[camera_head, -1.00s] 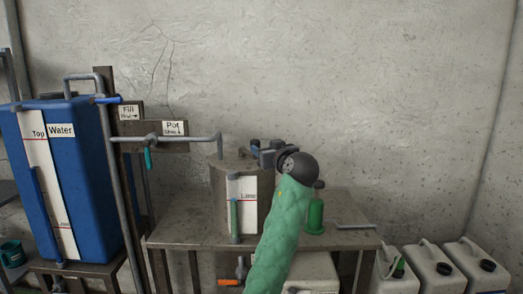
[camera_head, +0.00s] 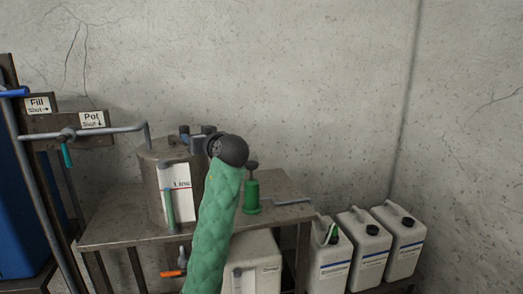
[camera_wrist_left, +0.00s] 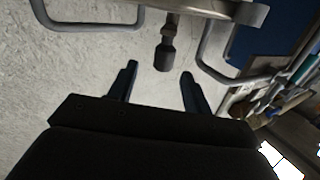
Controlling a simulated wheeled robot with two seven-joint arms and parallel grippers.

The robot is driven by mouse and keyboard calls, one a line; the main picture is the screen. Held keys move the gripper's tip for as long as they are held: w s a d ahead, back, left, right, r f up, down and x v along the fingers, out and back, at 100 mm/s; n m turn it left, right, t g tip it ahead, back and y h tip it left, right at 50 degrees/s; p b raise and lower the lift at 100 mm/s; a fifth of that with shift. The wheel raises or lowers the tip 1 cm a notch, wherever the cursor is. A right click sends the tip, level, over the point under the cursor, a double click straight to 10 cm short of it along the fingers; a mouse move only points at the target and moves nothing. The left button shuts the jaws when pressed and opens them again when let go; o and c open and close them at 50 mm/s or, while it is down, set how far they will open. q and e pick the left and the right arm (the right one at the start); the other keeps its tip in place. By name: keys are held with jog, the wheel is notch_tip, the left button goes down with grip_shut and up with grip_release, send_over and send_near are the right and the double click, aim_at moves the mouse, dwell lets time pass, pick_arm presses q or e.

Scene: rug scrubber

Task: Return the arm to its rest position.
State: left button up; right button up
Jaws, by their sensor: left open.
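My left arm in its green sleeve (camera_head: 215,225) rises from the bottom of the head view. Its dark left gripper (camera_head: 188,134) appears over the top of the grey pot (camera_head: 153,188), partly hidden behind the wrist. In the left wrist view the two fingers of the left gripper (camera_wrist_left: 159,70) stand apart. A dark knob on a rod (camera_wrist_left: 165,55) shows beyond and between the fingertips; I cannot tell its distance. Nothing is seen gripped. My right gripper is in neither view.
The pot stands on a metal table (camera_head: 110,224) beside a green bottle (camera_head: 252,195). A grey pipe (camera_head: 105,130) runs to the pot. White canisters (camera_head: 368,250) stand at the right. The blue water tank (camera_head: 18,200) is at the left edge. Bare wall fills the upper right.

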pick_arm(q)
jog(key=s+d+f+m+t+h, duration=0.1)
jog(key=s+d+f+m+h, duration=0.1)
jog(key=s+d+m+h, duration=0.4)
jog(key=s+d+f+m+g+h, duration=0.1)
jog(key=s+f+h, duration=0.1)
jog(key=s+f, duration=0.5)
jog(key=s+d+f+m+g+h, duration=0.1)
jog(key=s+f+g+h, duration=0.15)
jog(key=f, duration=0.75)
jog(key=s+d+f+m+g+h, duration=0.1)
jog(key=s+f+h, duration=0.3)
jog(key=f, duration=0.5)
jog(key=s+f+g, duration=0.3)
jog(key=s+f, duration=1.1)
jog(key=s, duration=0.3)
jog(key=s+f+g+y, duration=0.1)
jog(key=s+f+g, duration=0.3)
jog(key=s+f, duration=1)
jog(key=s+p, duration=0.1)
jog(key=s, duration=0.3)
jog(key=shift+a+f, duration=0.15)
jog(key=shift+a, duration=0.1)
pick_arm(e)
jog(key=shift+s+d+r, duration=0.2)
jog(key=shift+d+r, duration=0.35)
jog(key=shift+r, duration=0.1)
